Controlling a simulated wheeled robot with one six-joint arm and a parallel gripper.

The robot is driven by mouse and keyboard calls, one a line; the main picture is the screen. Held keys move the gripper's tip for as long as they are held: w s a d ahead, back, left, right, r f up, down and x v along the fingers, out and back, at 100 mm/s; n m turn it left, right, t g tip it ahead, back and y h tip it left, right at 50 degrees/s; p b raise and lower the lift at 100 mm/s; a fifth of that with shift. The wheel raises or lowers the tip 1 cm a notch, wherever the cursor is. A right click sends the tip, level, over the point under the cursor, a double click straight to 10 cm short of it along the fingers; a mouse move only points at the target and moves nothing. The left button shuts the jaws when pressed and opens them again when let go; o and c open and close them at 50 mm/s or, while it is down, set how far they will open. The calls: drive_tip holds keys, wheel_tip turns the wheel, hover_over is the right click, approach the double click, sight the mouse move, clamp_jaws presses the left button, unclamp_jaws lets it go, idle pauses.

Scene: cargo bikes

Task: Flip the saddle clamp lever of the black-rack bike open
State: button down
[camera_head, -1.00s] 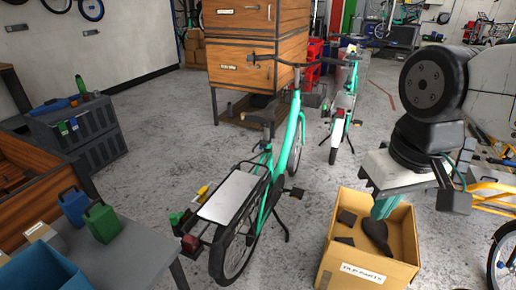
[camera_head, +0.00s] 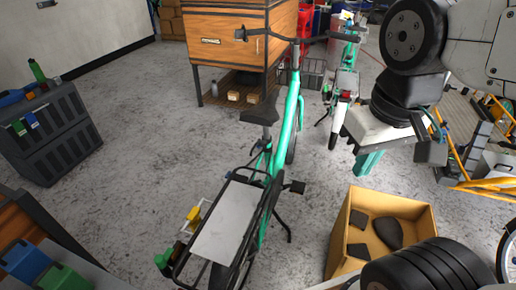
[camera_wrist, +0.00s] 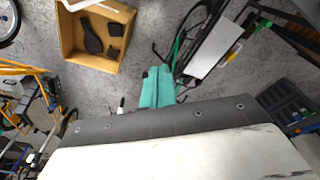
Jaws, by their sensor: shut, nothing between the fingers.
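The teal bike with the black rack (camera_head: 222,222) stands in the middle of the head view. Its black saddle (camera_head: 260,107) sits on a post above the frame. The clamp lever below the saddle is too small to make out. My gripper (camera_head: 367,163), with teal fingers, is to the right of the bike, apart from it, above the floor. Its fingers are together and empty. In the wrist view the gripper (camera_wrist: 158,86) points toward the floor, with the bike's rack (camera_wrist: 212,47) beyond it at the upper right.
A cardboard box (camera_head: 340,243) with dark parts stands right of the bike. A wooden cabinet (camera_head: 235,45) and a second teal bike (camera_head: 342,90) stand behind. A grey crate (camera_head: 52,135) is at left.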

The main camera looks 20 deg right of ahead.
drive_tip(key=w+f+m+g+y, duration=0.3)
drive_tip(key=w+f+m+y, duration=0.85)
drive_tip(key=w+f, duration=1.05)
drive_tip(key=w+d+f+m+t, duration=0.4)
drive_tip(key=w+f+m+t, duration=0.1)
drive_tip(key=w, duration=0.4)
drive_tip(key=w+d+f+m+t, duration=0.4)
drive_tip(key=w+f+m+t, duration=0.1)
drive_tip(key=w+f+m, duration=0.3)
drive_tip(key=shift+w+f+m, duration=0.25)
drive_tip(key=shift+w+m, duration=0.1)
drive_tip(key=shift+w, duration=0.5)
drive_tip(key=shift+a, duration=0.1)
